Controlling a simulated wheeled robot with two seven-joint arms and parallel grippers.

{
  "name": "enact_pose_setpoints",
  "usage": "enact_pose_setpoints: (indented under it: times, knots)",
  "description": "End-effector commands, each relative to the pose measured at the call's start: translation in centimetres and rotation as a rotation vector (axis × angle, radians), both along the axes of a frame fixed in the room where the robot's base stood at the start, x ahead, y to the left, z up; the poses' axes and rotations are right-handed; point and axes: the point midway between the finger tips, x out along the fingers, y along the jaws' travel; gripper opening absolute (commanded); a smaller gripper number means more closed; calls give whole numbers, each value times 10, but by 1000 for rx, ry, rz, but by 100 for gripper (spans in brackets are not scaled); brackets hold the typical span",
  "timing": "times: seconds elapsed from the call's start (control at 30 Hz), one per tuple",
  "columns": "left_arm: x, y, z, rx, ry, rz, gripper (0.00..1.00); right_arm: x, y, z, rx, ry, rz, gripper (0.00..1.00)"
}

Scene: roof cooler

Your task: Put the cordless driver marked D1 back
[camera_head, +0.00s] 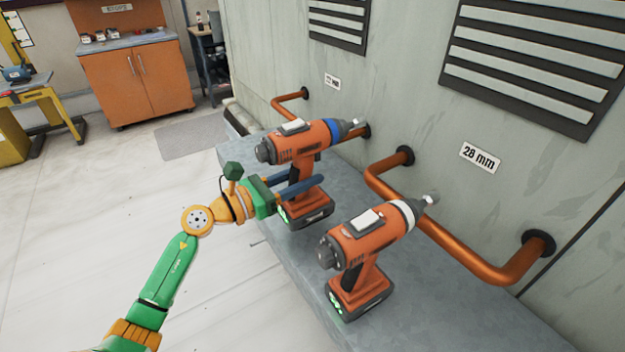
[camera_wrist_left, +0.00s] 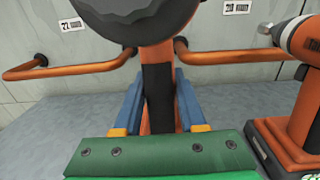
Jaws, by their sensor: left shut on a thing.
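An orange cordless driver with a blue collar (camera_head: 304,142) is upright at the ledge, its nose toward the wall. My left gripper (camera_head: 312,182) is shut on its handle, one blue finger on each side; the handle also shows in the left wrist view (camera_wrist_left: 157,90). I cannot tell whether its battery foot touches the ledge. A second orange driver with a white collar (camera_head: 372,237) stands upright on the ledge, nearer and to the right; it shows at the right edge of the left wrist view (camera_wrist_left: 295,105). No D1 mark is readable on either driver. My right gripper is not in view.
The grey metal ledge (camera_head: 440,310) runs along the panelled wall. Copper pipes (camera_head: 455,240) stick out behind the drivers. A "28 mm" label (camera_head: 480,157) and a smaller label (camera_head: 332,81) are on the wall. An orange cabinet (camera_head: 137,80) stands far left; the floor between is open.

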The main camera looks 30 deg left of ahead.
Motion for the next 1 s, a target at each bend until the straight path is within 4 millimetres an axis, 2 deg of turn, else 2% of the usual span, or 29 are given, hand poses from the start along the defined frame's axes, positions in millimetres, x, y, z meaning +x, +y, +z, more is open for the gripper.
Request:
enact_pose_setpoints:
  times: [0.3, 0.53, 0.57, 0.6, 0.67, 1.0]
  knots:
    - [0, 0, -45, -5, -4, 1, 0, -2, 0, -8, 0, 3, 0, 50]
    - [0, 0, -48, 1, -4, -1, 0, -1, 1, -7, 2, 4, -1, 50]
    - [0, 0, -50, 2, 1, -2, 46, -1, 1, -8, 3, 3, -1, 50]
    - [0, 0, -50, 2, 1, -2, 56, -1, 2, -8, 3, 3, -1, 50]
    - [0, 0, -50, 2, 1, -2, 70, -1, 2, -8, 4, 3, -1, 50]
    - [-4, 2, -51, 1, 0, 0, 70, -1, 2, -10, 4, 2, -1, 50]
